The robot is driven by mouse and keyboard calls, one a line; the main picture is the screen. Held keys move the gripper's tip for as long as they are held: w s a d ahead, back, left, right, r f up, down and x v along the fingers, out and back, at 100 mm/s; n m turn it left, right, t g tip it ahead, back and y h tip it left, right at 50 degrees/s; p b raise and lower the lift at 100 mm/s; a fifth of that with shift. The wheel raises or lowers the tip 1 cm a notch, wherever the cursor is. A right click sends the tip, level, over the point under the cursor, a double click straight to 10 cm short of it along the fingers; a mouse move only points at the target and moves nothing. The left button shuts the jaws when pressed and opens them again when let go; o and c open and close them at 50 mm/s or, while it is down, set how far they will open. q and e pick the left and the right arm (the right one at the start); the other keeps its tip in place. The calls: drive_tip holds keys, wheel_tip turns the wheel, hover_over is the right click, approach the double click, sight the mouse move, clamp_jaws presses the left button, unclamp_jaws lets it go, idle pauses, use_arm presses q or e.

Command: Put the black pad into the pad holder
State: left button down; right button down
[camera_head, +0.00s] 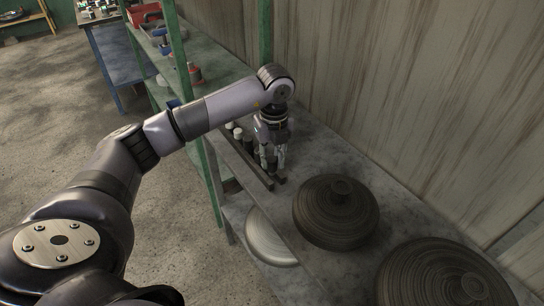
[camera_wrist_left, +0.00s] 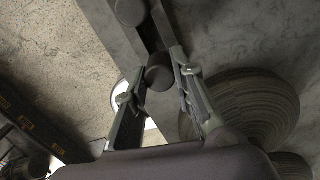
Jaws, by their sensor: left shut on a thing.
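My left gripper (camera_head: 273,164) is at the shelf, pointing down beside the pad holder (camera_head: 246,168), a long dark rail along the shelf's front edge. In the left wrist view my left gripper (camera_wrist_left: 159,83) is shut on a small dark round pad, the black pad (camera_wrist_left: 158,78). In the head view the fingers mostly hide this pad. White and dark pads (camera_head: 237,131) stand along the holder behind the gripper. Another dark round pad (camera_wrist_left: 130,11) shows at the top of the wrist view. I cannot tell whether the held pad touches the holder. My right gripper is not in view.
A dark ridged lidded dish (camera_head: 336,212) stands on the shelf right of the gripper, with a larger one (camera_head: 440,275) nearer. A pale round dish (camera_head: 268,238) is lower down. A green post (camera_head: 177,50) and wooden wall (camera_head: 400,100) bound the shelf.

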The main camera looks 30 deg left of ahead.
sight(273, 160)
use_arm(q)
drive_tip(key=shift+f+b, duration=0.45)
drive_tip(key=shift+f, duration=0.25)
drive_tip(key=shift+f, duration=0.2)
drive_tip(key=c, duration=1.3)
unclamp_jaws()
drive_tip(key=r, duration=1.2)
drive_tip(key=shift+s+d, duration=0.1)
drive_tip(key=shift+d, duration=0.2)
